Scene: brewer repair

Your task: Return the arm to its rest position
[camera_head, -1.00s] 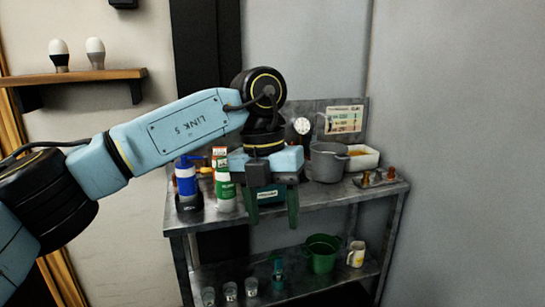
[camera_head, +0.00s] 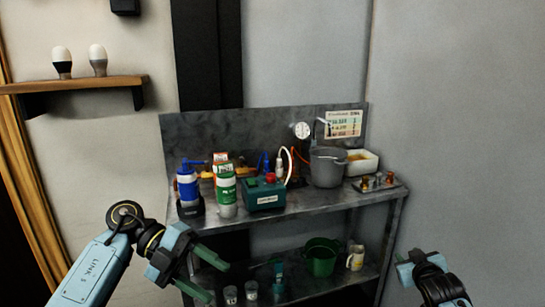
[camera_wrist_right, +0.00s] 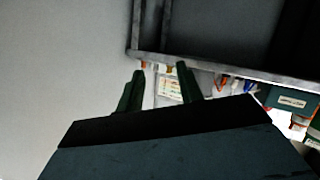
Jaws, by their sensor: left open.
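My left arm, blue with black joints, is bent low at the lower left of the head view. Its gripper (camera_head: 219,283) has two green fingers spread apart with nothing between them, in front of the metal bench's left side. My right gripper shows only partly at the lower right of the head view (camera_head: 413,267), right of the bench, with its fingers not clear there. In the right wrist view its two green fingers (camera_wrist_right: 158,76) stand apart and empty.
The metal bench (camera_head: 310,211) holds a blue bottle (camera_head: 187,187), a green-and-white canister (camera_head: 226,191), a green box (camera_head: 264,195), a grey pot (camera_head: 327,168) and a white tray (camera_head: 371,163). A green bucket (camera_head: 320,261) and mug (camera_head: 355,258) stand below. A wooden shelf (camera_head: 85,84) is upper left.

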